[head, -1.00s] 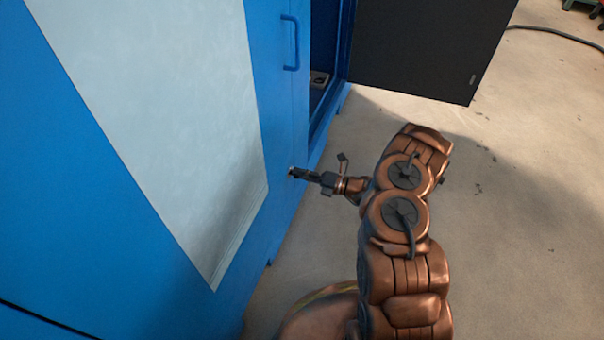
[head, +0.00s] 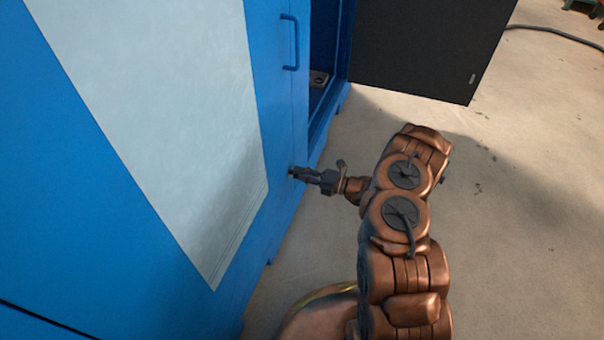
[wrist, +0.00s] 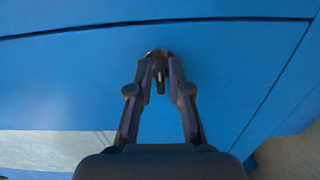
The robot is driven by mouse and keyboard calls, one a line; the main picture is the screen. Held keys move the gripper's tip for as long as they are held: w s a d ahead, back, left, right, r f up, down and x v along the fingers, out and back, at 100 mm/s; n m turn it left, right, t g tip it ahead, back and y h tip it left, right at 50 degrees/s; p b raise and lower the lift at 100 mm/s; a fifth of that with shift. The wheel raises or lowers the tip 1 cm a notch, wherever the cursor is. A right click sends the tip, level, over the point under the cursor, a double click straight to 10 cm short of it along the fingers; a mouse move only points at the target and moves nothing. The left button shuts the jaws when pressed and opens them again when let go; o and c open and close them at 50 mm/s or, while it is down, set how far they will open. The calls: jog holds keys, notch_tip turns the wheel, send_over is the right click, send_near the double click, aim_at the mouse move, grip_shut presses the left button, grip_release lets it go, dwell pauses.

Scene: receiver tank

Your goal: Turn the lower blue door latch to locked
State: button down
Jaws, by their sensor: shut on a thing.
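The blue door (head: 272,115) fills the left of the head view and carries a pale panel. The lower latch (wrist: 160,70) is a small dark piece on a round metal base on the blue door, seen in the wrist view. My gripper (head: 293,172) reaches the door from the right in the head view. In the wrist view the fingertips of my gripper (wrist: 159,62) are closed in on the latch from both sides. The fingers hide part of the latch, and its exact angle is hard to read.
A blue bar handle (head: 291,42) stands out from the door above the latch. A dark door panel (head: 430,45) hangs open at the upper right beside the cabinet opening. The concrete floor (head: 520,220) on the right is clear, with a hose (head: 560,32) far off.

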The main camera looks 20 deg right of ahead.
jog(key=shift+s+a, duration=0.1)
jog(key=shift+a, duration=0.05)
jog(key=c, duration=1.3)
grip_release()
jog(key=shift+o, duration=0.2)
jog(key=v, duration=1.2)
jog(key=shift+r, duration=0.1)
